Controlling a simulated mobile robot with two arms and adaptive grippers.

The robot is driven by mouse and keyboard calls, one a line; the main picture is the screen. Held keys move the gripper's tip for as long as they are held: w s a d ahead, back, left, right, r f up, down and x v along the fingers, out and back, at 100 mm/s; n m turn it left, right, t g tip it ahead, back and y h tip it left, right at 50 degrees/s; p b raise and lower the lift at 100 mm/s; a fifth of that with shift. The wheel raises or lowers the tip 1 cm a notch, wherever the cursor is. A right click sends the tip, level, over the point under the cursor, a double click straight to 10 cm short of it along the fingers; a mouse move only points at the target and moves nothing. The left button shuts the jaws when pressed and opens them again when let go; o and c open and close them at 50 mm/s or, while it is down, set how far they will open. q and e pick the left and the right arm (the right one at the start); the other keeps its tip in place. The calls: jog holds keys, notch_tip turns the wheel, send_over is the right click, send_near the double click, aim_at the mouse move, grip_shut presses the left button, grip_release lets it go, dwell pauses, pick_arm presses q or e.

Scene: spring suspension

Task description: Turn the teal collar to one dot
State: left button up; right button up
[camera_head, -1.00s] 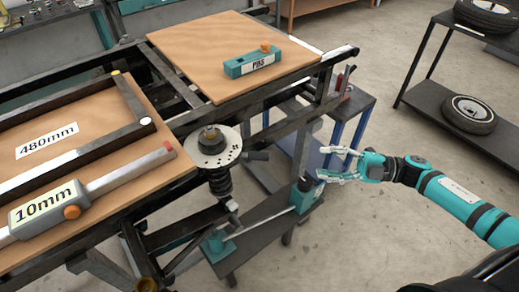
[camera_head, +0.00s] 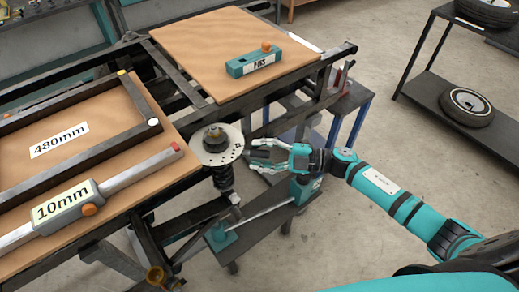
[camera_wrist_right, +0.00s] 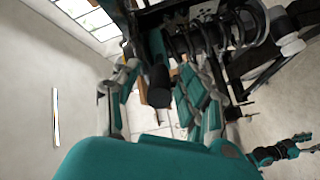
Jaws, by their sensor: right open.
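The suspension strut hangs by the bench edge with a pale round plate (camera_head: 216,145) on top and a dark coil spring (camera_head: 223,178) below; the spring also shows in the right wrist view (camera_wrist_right: 225,32). A dark stub sticks out from the strut, and in the right wrist view this stub (camera_wrist_right: 158,85) lies between my fingers. My right gripper (camera_head: 258,155) is open, right of the plate, its fingers pointing left; it also shows in the right wrist view (camera_wrist_right: 160,105). What seems my left gripper (camera_wrist_right: 298,145) is small at the wrist view's right.
A bench holds a 10mm gauge (camera_head: 65,207), a 480mm label (camera_head: 59,140) and a teal PINS box (camera_head: 253,62). A trolley (camera_head: 250,232) with teal blocks stands below the strut. A tyre rack (camera_head: 430,103) is at right; floor between is clear.

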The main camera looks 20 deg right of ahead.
jog(key=shift+w+a, duration=0.1)
jog(key=shift+a, duration=0.05)
grip_shut()
dwell(0.4)
